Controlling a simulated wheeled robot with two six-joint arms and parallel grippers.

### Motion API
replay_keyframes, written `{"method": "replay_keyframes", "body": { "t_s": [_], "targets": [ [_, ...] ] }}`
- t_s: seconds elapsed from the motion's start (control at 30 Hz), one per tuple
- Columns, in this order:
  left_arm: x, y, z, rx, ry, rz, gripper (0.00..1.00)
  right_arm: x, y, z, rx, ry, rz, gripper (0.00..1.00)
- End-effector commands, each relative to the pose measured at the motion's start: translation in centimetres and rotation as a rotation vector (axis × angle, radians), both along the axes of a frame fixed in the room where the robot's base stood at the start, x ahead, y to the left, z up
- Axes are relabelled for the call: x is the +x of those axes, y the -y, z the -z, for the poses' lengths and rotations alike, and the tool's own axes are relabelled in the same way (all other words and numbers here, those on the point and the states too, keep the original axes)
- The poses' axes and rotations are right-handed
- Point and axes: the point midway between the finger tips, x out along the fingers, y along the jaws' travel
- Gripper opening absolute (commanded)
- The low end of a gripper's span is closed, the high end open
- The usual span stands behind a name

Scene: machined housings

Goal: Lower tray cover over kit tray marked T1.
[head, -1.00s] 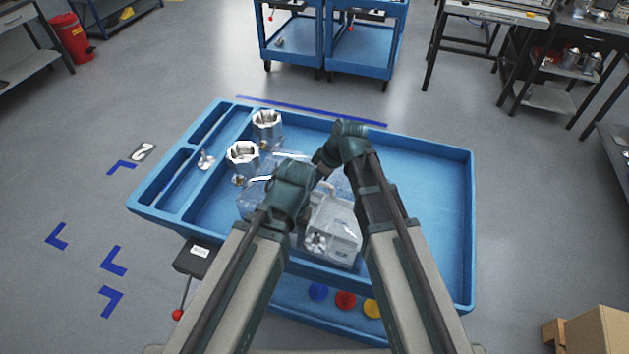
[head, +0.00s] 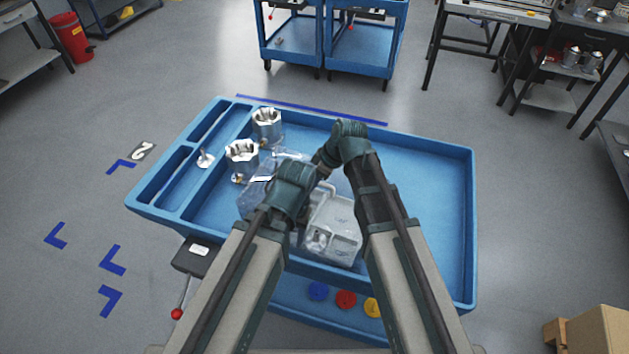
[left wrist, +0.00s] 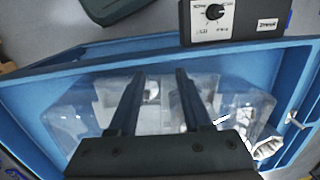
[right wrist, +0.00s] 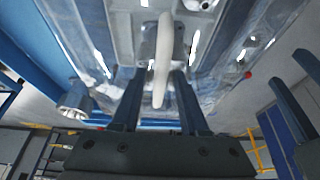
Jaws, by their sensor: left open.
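A clear plastic tray cover (head: 252,203) is on the blue cart top, mostly behind my arms. A pale kit tray (head: 335,228) with metal parts shows beside and through it; I cannot tell whether the cover is fully seated. No T1 mark is readable. My left gripper (head: 290,182) hides its fingers in the head view; in the left wrist view its fingers (left wrist: 160,75) are apart above the cover (left wrist: 250,108). My right gripper (head: 336,152) shows in the right wrist view with fingers (right wrist: 160,72) apart around a white handle (right wrist: 162,45), gaps on both sides.
The blue cart (head: 425,165) has a raised rim and clear room at right. Two metal housings (head: 242,160) (head: 266,126) stand at left near narrow compartments, one with a small metal part (head: 205,159). A control box (head: 196,257) hangs at the cart's front left.

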Motion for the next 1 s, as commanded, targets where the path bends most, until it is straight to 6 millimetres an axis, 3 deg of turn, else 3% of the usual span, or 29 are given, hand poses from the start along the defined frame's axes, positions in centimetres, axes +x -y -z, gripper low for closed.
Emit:
{"method": "replay_keyframes", "body": {
  "t_s": [0.37,0.57,1.0],
  "targets": [
    [0.0,0.0,-0.1,0.0,0.0,0.0,0.49,0.0,0.0,-0.1,-0.001,0.0,0.0,0.52],
    [0.0,0.0,-1.1,0.0,0.0,0.0,0.49,-0.2,0.3,-1.1,-0.001,0.0,0.0,0.52],
    [0.0,0.0,-7.0,0.0,0.0,0.001,0.49,-1.1,2.4,-7.0,0.0,0.0,0.001,0.52]
  ]
}}
